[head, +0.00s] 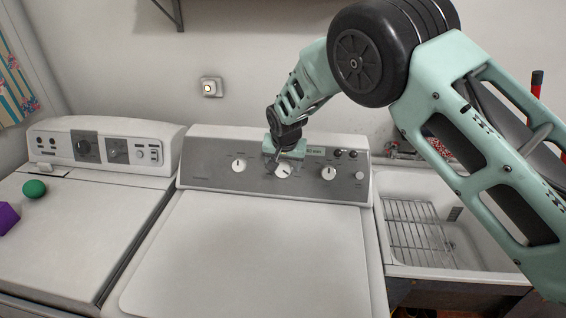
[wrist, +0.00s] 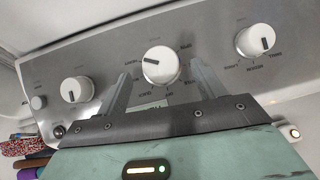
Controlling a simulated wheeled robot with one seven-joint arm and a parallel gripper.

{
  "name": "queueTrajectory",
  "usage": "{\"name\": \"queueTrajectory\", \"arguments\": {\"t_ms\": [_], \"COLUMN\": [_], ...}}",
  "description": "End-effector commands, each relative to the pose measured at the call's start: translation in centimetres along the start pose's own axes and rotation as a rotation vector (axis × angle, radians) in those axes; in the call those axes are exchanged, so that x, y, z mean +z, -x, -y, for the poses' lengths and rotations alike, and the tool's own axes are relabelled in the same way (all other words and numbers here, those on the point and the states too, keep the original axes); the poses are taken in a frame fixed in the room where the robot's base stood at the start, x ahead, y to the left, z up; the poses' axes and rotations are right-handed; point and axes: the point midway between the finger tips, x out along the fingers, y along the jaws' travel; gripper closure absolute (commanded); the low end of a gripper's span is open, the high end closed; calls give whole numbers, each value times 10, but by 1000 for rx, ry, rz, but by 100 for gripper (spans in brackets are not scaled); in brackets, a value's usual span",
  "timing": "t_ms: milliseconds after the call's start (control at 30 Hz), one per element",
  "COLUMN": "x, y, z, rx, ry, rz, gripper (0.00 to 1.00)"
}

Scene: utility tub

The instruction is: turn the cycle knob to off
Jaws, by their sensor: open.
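The grey control panel (head: 215,165) of the middle machine carries three white round knobs. The middle knob (head: 283,171) is straight in front of my gripper (head: 279,162). In the wrist view the panel appears turned over, and this knob (wrist: 160,66) sits between the tips of my open fingers (wrist: 160,78), its dark mark pointing left. I cannot tell whether the fingers touch it. The other knobs are the left knob (head: 239,165) and the right knob (head: 328,173).
A small round button (head: 360,175) is right of the knobs, with a small display (head: 314,151) above. Another white machine (head: 80,225) stands left, bearing a green ball (head: 34,188) and purple block (head: 8,217). A sink (head: 470,240) with a wire rack (head: 415,232) is right.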

Motion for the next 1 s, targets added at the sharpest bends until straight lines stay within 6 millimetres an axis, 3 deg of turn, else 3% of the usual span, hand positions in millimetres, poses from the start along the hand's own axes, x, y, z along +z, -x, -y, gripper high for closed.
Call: {"name": "queueTrajectory", "arguments": {"t_ms": [233,600,767,1000], "x": [-1,0,0,0], "y": [-24,-29,-29,-29], "z": [0,0,0,0], "rx": [1,0,0,5], "ry": [-1,-1,-1,7], "rz": [1,0,0,1], "gripper": [31,31,76,76]}}
